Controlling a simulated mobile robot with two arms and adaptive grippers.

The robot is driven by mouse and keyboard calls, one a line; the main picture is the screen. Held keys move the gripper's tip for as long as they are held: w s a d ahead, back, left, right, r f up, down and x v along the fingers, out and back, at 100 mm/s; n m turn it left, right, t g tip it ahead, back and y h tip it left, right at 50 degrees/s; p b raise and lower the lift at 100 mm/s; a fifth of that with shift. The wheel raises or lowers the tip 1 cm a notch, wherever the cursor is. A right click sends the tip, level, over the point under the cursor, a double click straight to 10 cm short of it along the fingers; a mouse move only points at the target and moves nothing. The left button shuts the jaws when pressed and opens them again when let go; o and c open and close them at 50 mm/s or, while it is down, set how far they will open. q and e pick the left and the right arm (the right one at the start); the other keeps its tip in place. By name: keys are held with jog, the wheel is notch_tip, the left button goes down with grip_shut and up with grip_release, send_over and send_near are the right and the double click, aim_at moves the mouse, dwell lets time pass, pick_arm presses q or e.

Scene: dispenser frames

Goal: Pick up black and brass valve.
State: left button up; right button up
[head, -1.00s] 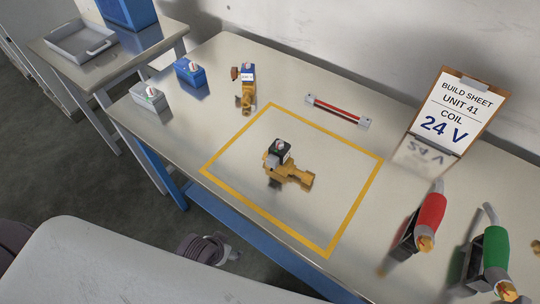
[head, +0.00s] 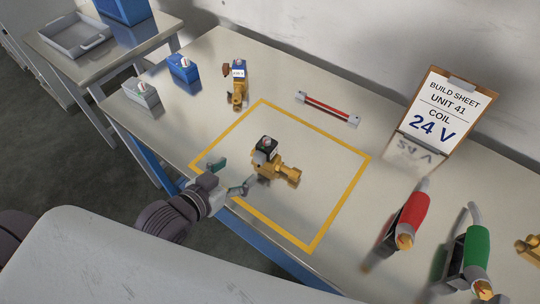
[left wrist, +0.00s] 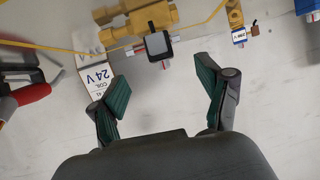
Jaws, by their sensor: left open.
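The black and brass valve (head: 268,160) lies on the table inside the yellow taped square, its black coil at the upper left and its brass body to the right. In the left wrist view the valve (left wrist: 140,24) shows beyond the fingertips, with the black coil toward the gripper. My left gripper (head: 227,177) is open and empty, just left of and in front of the valve, apart from it. Its green-padded fingers (left wrist: 162,82) are spread wide in the left wrist view. My right gripper is not in view.
A blue-coiled brass valve (head: 238,85), blue box (head: 183,68) and grey box (head: 142,93) stand at the back left. A red-handled tool (head: 411,214) and green-handled tool (head: 477,246) are at the right. A build-sheet clipboard (head: 444,112) and red bar (head: 327,108) stand behind the square.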

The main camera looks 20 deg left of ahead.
aim_at(262, 150)
pick_arm(q)
jog(key=shift+t, duration=0.3)
jog(key=x, duration=0.5)
jog(key=p+x, duration=0.1)
jog(key=x, duration=0.2)
jog(key=shift+w+d+r, duration=0.1)
jog(key=shift+r, duration=0.3)
jog(key=shift+w+d+f, duration=0.1)
jog(key=shift+w+f, duration=0.1)
jog(key=shift+w, duration=0.2)
jog(key=shift+w+d+p, duration=0.1)
jog(key=shift+w+p, duration=0.25)
jog(key=p+x, duration=0.1)
jog(key=x, duration=0.2)
jog(key=shift+w+d+f, duration=0.15)
jog(key=shift+w+d, duration=0.05)
jog(key=shift+w, duration=0.05)
jog(key=shift+w+d+f, duration=0.1)
jog(key=shift+w+f, duration=0.1)
jog(key=shift+w, duration=0.15)
jog(key=shift+s, duration=0.1)
jog(key=shift+c, duration=0.2)
